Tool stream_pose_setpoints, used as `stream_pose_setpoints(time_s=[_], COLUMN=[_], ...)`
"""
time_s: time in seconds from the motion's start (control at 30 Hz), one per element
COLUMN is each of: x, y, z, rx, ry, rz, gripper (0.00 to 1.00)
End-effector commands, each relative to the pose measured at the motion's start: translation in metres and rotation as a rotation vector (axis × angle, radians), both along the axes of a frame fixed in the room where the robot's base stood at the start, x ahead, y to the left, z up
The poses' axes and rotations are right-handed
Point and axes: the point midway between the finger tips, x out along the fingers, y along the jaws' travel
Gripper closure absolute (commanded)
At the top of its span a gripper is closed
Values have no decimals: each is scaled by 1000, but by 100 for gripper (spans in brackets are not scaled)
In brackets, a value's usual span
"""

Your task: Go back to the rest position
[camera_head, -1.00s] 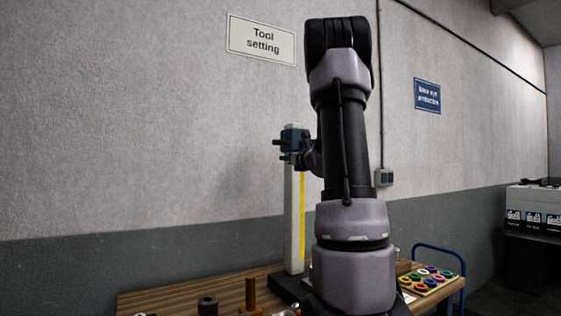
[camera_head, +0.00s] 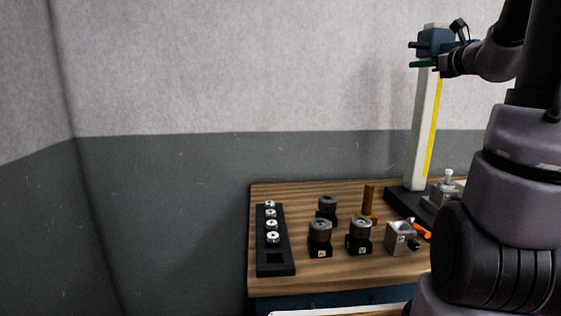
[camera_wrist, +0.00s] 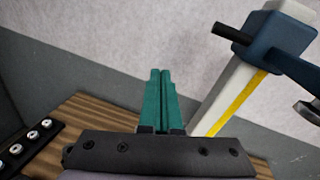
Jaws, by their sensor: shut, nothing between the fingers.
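My gripper's green fingers (camera_wrist: 158,98) are together with nothing between them in the wrist view. In the head view my gripper (camera_head: 424,64) is held high at the right, pointing left, just in front of or below the blue head (camera_head: 434,42) of a tall white column (camera_head: 422,130) with a yellow strip. I cannot tell how far it is from the column. In the wrist view the column (camera_wrist: 226,92) and its blue head (camera_wrist: 275,36) stand right of the fingers, with a visible gap to the fingertips. My arm rises at the right of the head view.
A wooden bench (camera_head: 335,275) stands below. It bears a black rack (camera_head: 276,262) of several small round parts, dark holders (camera_head: 320,235), a brass post (camera_head: 368,200) and a metal block (camera_head: 399,238). The grey wall is behind; the floor space at left looks clear.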

Motion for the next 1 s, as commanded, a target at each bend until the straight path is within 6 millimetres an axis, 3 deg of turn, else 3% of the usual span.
stream_pose_setpoints(time_s=[0.03,0.1,0.2,0.3,0.37,0.5,0.6,0.8,1.0], x=[-11,-33,-74,-119,-146,-199,-223,-243,-245], y=[35,85,144,185,200,210,205,192,189], z=[1,-7,-24,-46,-60,-88,-99,-106,-107], rx=[-99,-278,-569,-878,-1069,-1515,-1781,-2082,-2122], ry=[13,36,51,42,28,-21,-58,-95,-97], rz=[89,231,437,626,730,933,1030,1119,1132], gripper=[100,100,100,100,100,100,100,100,100])
